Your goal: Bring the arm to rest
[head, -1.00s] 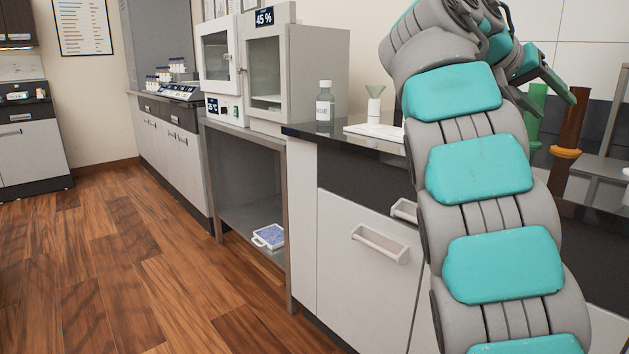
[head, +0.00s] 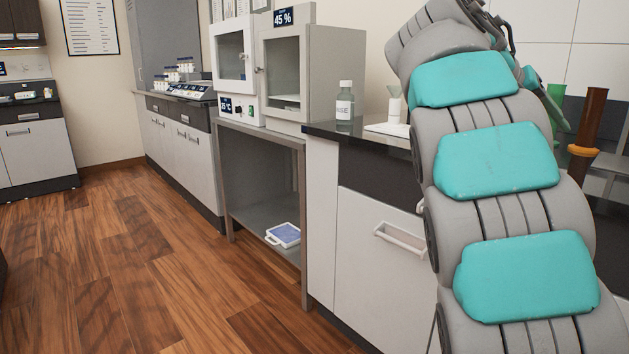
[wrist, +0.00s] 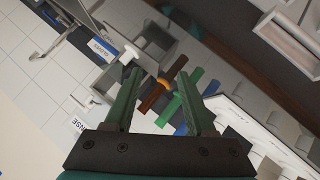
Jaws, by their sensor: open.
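My gripper (wrist: 160,100) shows in the wrist view with its two green fingers spread apart and nothing between them. Beyond the fingers, at some distance, lie a brown cylinder (wrist: 155,95), a green cylinder (wrist: 186,98) and a blue one, seen from a tilted angle. In the head view my arm, grey with teal pads, rises on the right and bends over at the top. It stands in front of the dark counter (head: 360,140). The gripper's fingers are mostly hidden behind the arm there.
A bottle (head: 345,105) and a white funnel (head: 394,103) stand on the counter. A cabinet marked 45 % (head: 335,75) stands left of them. A blue-white tray (head: 284,235) lies on the shelf below. A brown cylinder (head: 588,125) stands behind my arm. The wooden floor at left is clear.

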